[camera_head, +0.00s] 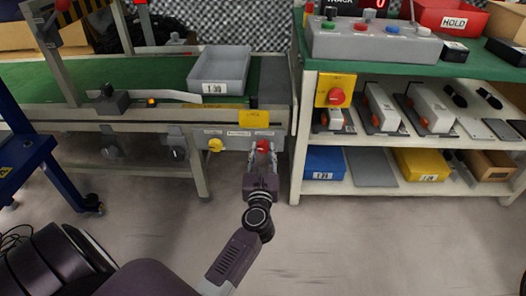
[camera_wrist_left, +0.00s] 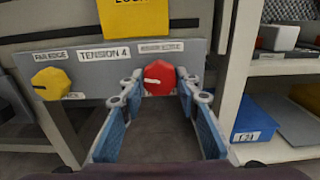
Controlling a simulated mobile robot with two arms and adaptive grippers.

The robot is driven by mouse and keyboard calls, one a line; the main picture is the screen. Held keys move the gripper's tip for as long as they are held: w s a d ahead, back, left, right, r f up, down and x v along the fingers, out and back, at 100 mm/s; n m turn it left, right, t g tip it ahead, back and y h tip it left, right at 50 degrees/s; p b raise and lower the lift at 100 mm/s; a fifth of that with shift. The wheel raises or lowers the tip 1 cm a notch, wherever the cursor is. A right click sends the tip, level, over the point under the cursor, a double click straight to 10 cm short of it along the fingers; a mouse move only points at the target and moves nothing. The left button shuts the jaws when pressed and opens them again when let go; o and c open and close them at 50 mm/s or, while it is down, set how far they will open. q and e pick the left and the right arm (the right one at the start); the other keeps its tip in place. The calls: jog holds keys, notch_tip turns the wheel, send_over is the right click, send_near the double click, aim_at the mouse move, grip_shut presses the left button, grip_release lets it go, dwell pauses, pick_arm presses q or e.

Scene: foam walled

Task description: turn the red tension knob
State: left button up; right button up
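The red tension knob (camera_head: 263,144) sits on a grey panel on the side of the conveyor frame, at its right end. In the left wrist view the red knob (camera_wrist_left: 160,78) is faceted, with a pale mark pointing left. My left gripper (camera_head: 264,152) is at the knob, its two fingers apart on either side of it. In the wrist view the fingertips (camera_wrist_left: 161,88) flank the knob's lower part; I cannot tell whether they touch it. A label "TENSION 4" (camera_wrist_left: 104,53) is left of the knob. My right gripper does not show.
A yellow knob (camera_head: 215,145) is left on the same panel. A yellow lock tag (camera_head: 254,118) hangs above the red knob. A shelf unit (camera_head: 297,160) with bins stands close on the right. A grey tray (camera_head: 221,72) rests on the green belt. Floor in front is clear.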

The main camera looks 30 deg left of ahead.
pick_arm(q)
jog(key=shift+c, duration=1.4)
jog(key=shift+p, duration=0.35)
